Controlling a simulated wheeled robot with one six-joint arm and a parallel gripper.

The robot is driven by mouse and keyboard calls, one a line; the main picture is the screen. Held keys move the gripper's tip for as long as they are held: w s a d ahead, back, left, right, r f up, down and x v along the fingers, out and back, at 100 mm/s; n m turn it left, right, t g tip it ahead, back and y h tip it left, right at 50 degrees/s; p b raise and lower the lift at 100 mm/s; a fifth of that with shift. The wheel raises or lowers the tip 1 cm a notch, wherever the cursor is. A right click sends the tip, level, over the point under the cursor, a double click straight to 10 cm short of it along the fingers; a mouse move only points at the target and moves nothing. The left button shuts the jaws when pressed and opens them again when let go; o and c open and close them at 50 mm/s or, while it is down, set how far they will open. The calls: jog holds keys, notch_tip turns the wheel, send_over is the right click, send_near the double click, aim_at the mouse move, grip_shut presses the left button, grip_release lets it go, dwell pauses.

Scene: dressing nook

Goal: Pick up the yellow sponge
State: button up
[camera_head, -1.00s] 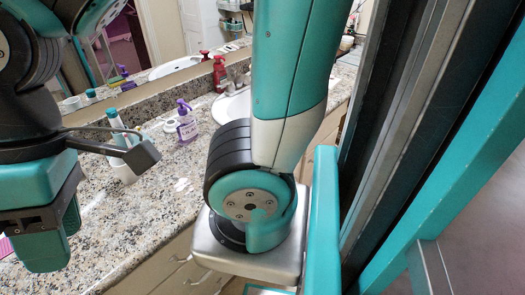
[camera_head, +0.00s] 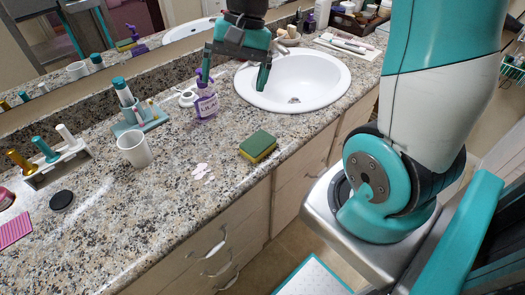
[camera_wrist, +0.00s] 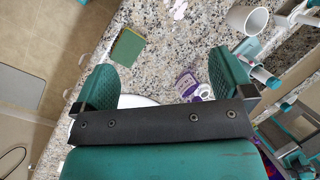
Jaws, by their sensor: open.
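The yellow sponge (camera_head: 259,150) has a green top face and a yellow side. It lies flat on the granite counter near its front edge, in front of the sink. It also shows in the wrist view (camera_wrist: 128,47), left of centre and beyond the fingertips. My gripper (camera_head: 234,72) is open and empty, with its two fingers spread. In the head view it hangs behind the sponge, near the purple bottle and the sink's left side.
A purple soap bottle (camera_head: 206,103) stands near my left finger. The white sink (camera_head: 325,72) is right of it. A white cup (camera_head: 134,150) and a toothbrush holder (camera_head: 140,122) stand to the left. Small white pads (camera_head: 202,171) lie left of the sponge. Counter around the sponge is mostly clear.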

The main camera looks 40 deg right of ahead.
jog(key=w+d+f+m+b, duration=0.1)
jog(key=d+f+m, duration=0.4)
jog(key=d, duration=0.2)
jog(key=w+d+f+m+b, duration=0.1)
jog(key=w+d+f+m, duration=0.1)
jog(key=d+f+m, duration=0.4)
jog(key=n, duration=0.1)
send_over(260, 141)
jog(key=d, duration=0.3)
jog(key=shift+y, duration=0.4)
jog(key=f, duration=0.6)
jog(key=f+b, duration=0.1)
jog(key=f, duration=0.1)
jog(key=shift+w+a+f, duration=0.15)
jog(key=shift+a+f, duration=0.1)
jog(key=shift+f, duration=0.15)
jog(key=shift+x, duration=3)
jog(key=shift+a, duration=0.1)
jog(key=c, duration=1)
